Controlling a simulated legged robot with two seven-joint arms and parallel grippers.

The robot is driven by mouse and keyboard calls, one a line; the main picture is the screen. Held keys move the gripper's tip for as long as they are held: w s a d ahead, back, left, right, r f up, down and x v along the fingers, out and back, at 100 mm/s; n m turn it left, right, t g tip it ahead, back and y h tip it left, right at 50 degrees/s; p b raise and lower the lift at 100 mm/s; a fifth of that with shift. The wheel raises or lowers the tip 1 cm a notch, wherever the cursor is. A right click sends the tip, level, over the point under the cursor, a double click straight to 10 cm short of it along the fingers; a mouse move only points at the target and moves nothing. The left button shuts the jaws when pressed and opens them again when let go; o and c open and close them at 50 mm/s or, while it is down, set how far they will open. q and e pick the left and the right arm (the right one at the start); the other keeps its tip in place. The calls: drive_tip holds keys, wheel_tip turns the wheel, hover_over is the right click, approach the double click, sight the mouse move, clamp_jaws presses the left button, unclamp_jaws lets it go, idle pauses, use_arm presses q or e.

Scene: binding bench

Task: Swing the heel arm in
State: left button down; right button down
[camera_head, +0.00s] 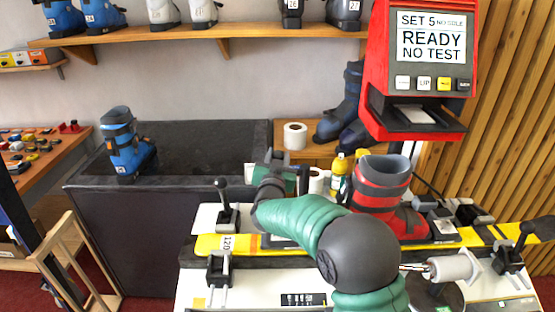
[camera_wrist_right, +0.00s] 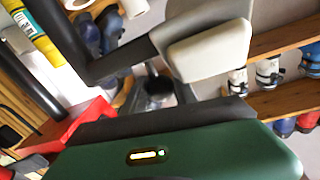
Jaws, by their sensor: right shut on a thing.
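My right gripper (camera_head: 287,176) reaches in over the bench from the front, on its green arm. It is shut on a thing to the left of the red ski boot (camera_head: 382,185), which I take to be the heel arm. The held part is mostly hidden by the gripper in the head view. In the right wrist view a dark bar and a pale grey block (camera_wrist_right: 208,50) show ahead of the green gripper housing; I cannot tell where gripper ends and held part begins. The boot stands upright on the yellow ski (camera_head: 212,245). My left gripper is not in view.
A red console (camera_head: 417,75) with a screen reading READY NO TEST stands behind the boot. Black clamp levers (camera_head: 224,205) rise beside the ski. A silver cylinder (camera_head: 452,268) sits at front right.

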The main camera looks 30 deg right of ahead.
drive_tip(key=shift+s+n+t+y+b, duration=0.2)
drive_tip(key=shift+s+n+t+y, duration=0.25)
drive_tip(key=shift+s+n+y, duration=1.2)
drive_tip(key=shift+s+n+t+y+b, duration=0.3)
drive_tip(key=shift+n+y, duration=0.7)
drive_tip(key=shift+y, duration=1.4)
drive_tip(key=shift+s+n+t+y+b, duration=0.1)
drive_tip(key=shift+s+n+t+y, duration=0.45)
drive_tip(key=shift+s+n+y, duration=1.1)
drive_tip(key=shift+w+a+m+y, duration=0.1)
drive_tip(key=shift+w+m+y, duration=0.25)
drive_tip(key=shift+w, duration=0.3)
drive_tip(key=c, duration=1)
unclamp_jaws()
drive_tip(key=shift+f, duration=0.1)
drive_tip(key=s+d, duration=0.2)
drive_tip(key=s, duration=1.4)
drive_tip(key=shift+s+d+p, duration=0.25)
drive_tip(key=shift+d+p, duration=0.05)
drive_tip(key=shift+d, duration=0.05)
